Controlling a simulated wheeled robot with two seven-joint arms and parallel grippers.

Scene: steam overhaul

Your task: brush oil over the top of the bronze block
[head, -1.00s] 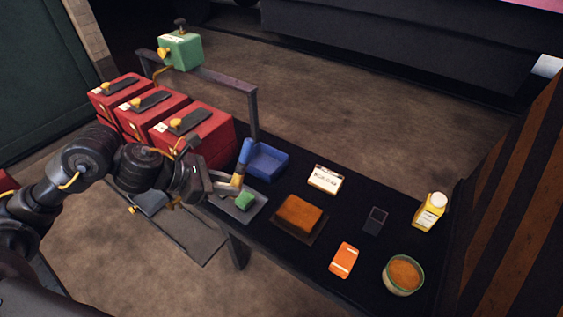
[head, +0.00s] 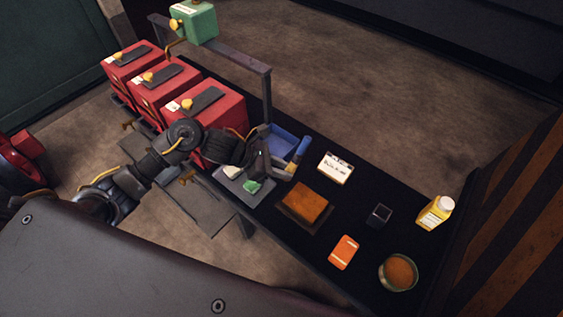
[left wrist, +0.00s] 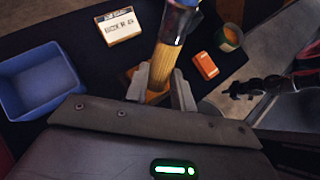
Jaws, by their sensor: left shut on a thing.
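The bronze block (head: 307,201) lies on a dark square plate on the black bench, near the middle of the head view. In the left wrist view it is almost wholly hidden behind my fingers. My left gripper (head: 290,172) is shut on a brush (head: 301,150) with a blue end and a tan lower part. The brush also shows between the fingers in the left wrist view (left wrist: 173,45). It is held up and to the left of the block in the head view, apart from it.
A blue bin (head: 283,138) is behind the brush. A grey tray (head: 257,198) with a green piece lies left of the block. A white card (head: 336,168), orange packet (head: 343,252), dark box (head: 379,215), round tin (head: 398,272) and yellow bottle (head: 435,213) stand around it.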

